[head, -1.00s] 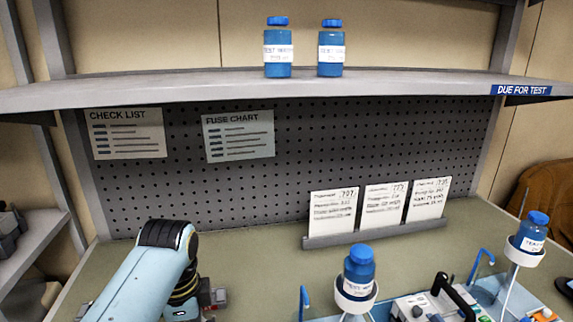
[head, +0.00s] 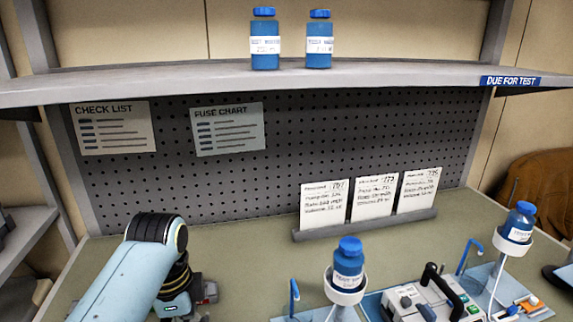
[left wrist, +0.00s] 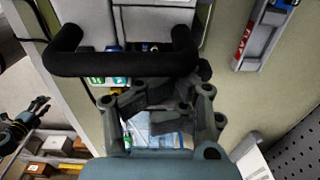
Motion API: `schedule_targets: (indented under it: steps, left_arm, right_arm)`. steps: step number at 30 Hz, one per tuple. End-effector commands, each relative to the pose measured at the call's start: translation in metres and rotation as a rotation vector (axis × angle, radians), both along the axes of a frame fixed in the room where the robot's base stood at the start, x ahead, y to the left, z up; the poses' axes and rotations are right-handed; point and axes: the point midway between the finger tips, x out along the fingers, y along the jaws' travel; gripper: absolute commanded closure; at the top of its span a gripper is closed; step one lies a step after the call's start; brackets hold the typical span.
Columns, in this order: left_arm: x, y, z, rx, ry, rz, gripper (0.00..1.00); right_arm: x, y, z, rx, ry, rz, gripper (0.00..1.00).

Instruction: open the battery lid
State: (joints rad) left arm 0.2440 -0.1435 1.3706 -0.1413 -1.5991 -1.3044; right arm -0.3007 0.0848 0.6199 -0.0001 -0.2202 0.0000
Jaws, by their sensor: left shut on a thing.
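My left arm comes in from the left in the head view, and its gripper is below that frame. In the left wrist view my left gripper (left wrist: 162,98) is shut at the black carrying handle (left wrist: 120,62) of a light grey pump (left wrist: 90,22). The finger ends meet the handle bar, and the exact contact is partly hidden. Small green and blue parts show on the pump behind the bar. A second pump (head: 408,302) with its own black handle stands at the lower right in the head view. I cannot make out a battery lid.
A blue bottle (head: 348,262) sits in a white ring holder, and another bottle (head: 520,222) stands farther right. Three cards (head: 374,197) stand in a rack before the pegboard (head: 280,155). The shelf (head: 230,84) crosses above. The bench between arm and rack is clear.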

Motion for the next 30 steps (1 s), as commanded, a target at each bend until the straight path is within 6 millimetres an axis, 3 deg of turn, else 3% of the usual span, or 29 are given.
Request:
schedule_targets:
  steps: [1, 21, 30]
  left_arm:
    - [-0.013, -0.006, -0.007, -0.014, 0.035, -0.004, 1.00]
    - [-0.008, -0.002, 0.055, -0.004, 0.020, -0.003, 1.00]
    - [-0.008, -0.001, 0.058, -0.002, 0.019, -0.002, 1.00]
  right_arm:
    - [0.000, 0.001, -0.001, 0.001, 0.000, 0.000, 0.60]
    - [0.001, 0.006, 0.000, 0.007, -0.002, -0.002, 0.60]
    - [0.001, 0.006, 0.000, 0.007, -0.001, -0.002, 0.60]
